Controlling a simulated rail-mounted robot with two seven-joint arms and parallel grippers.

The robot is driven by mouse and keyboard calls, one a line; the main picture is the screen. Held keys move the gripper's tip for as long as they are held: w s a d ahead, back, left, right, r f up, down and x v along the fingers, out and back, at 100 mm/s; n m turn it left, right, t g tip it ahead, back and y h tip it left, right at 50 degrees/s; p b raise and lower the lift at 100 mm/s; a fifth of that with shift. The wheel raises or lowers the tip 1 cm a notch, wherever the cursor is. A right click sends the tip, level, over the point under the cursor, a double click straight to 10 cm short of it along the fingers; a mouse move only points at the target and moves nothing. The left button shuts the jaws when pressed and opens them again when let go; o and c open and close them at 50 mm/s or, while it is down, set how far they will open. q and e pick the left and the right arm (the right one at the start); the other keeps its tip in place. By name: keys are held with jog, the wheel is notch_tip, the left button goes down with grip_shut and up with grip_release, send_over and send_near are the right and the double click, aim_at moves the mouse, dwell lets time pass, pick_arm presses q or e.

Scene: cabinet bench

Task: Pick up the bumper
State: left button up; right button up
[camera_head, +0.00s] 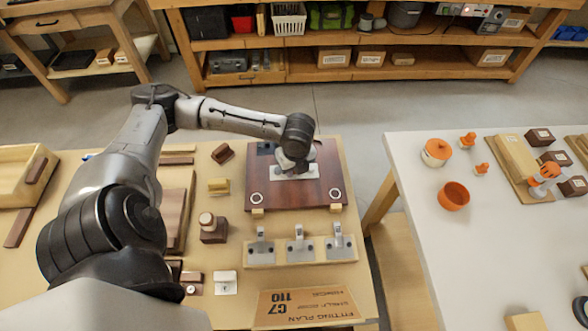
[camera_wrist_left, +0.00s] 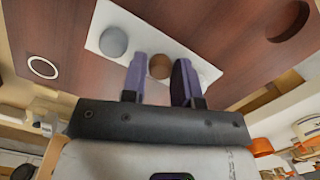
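A dark red-brown board (camera_head: 300,197) lies on the left bench with a white plate (camera_head: 285,175) on it. In the left wrist view, the white plate (camera_wrist_left: 150,56) carries a grey round dome (camera_wrist_left: 113,41) and a small brown round piece (camera_wrist_left: 160,66). I cannot tell for sure which of these is the bumper. My left gripper (camera_wrist_left: 161,80) is over the plate, its two purple fingers apart. The brown piece shows between the fingertips; I see no clear contact. In the head view, my left wrist hides the fingertips and the round pieces. My right gripper is not in view.
Several metal brackets (camera_head: 300,247) stand on a wooden strip in front of the board. A brown block with a round top (camera_head: 213,228) stands to its left. A cardboard fitting plan (camera_head: 307,308) lies at the front. A white table (camera_head: 430,240) with orange parts stands right, across a gap.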

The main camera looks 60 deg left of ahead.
pick_arm(q)
jog(key=shift+c, duration=1.4)
